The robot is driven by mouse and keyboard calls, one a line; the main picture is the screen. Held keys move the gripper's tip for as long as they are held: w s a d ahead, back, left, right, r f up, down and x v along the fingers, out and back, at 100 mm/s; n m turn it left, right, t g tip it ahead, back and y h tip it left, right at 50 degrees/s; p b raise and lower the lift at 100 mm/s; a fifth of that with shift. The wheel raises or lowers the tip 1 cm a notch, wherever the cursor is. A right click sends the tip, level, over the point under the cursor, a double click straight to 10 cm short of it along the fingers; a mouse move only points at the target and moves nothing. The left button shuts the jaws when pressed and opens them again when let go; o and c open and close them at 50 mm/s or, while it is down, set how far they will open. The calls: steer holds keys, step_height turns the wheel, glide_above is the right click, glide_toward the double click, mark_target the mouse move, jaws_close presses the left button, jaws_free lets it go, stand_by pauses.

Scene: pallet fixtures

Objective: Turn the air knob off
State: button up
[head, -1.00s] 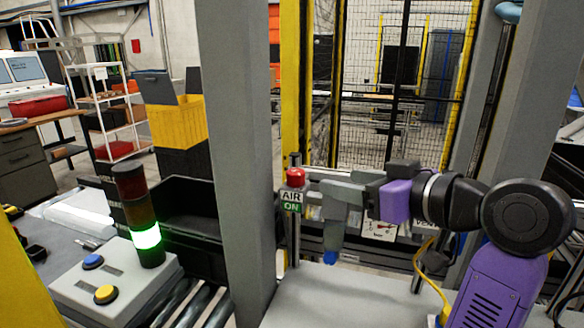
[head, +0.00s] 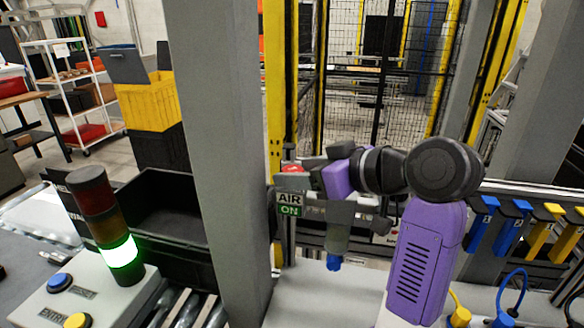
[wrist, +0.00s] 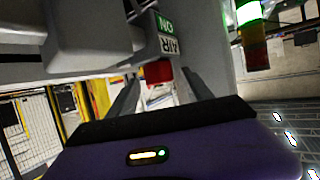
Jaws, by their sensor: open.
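The red air knob (head: 292,169) is on a post beside the grey column, above a sign (head: 290,204) reading AIR ON. My gripper (head: 287,180) is level with the knob, its fingers reaching left across it and hiding part of it. In the wrist view the red knob (wrist: 158,72) shows between the tips of my two open fingers (wrist: 160,86). I cannot tell whether either finger touches it. The sign (wrist: 167,36) also shows there, upside down, just beyond the knob.
A thick grey column (head: 232,150) stands just left of the knob. Blue and yellow hanging tools (head: 512,225) are at the right. A mesh fence (head: 370,80) is behind.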

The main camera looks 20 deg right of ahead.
steer(key=shift+x, duration=1.1)
jaws_close()
steer(key=shift+a+m+h+p, duration=0.1)
steer(key=shift+m+h+p, duration=0.2)
steer(key=m+t+h+p, duration=0.1)
steer(key=m+h+p, duration=0.2)
steer(key=m+h, duration=0.2)
steer(key=shift+a+r+h, duration=0.1)
steer(key=shift+r+h, duration=0.05)
steer(key=shift+h, duration=0.45)
steer(key=shift+m+g+h+p, duration=0.45)
steer(key=shift+m+g+h, duration=0.15)
steer(key=shift+m+h, duration=1.85)
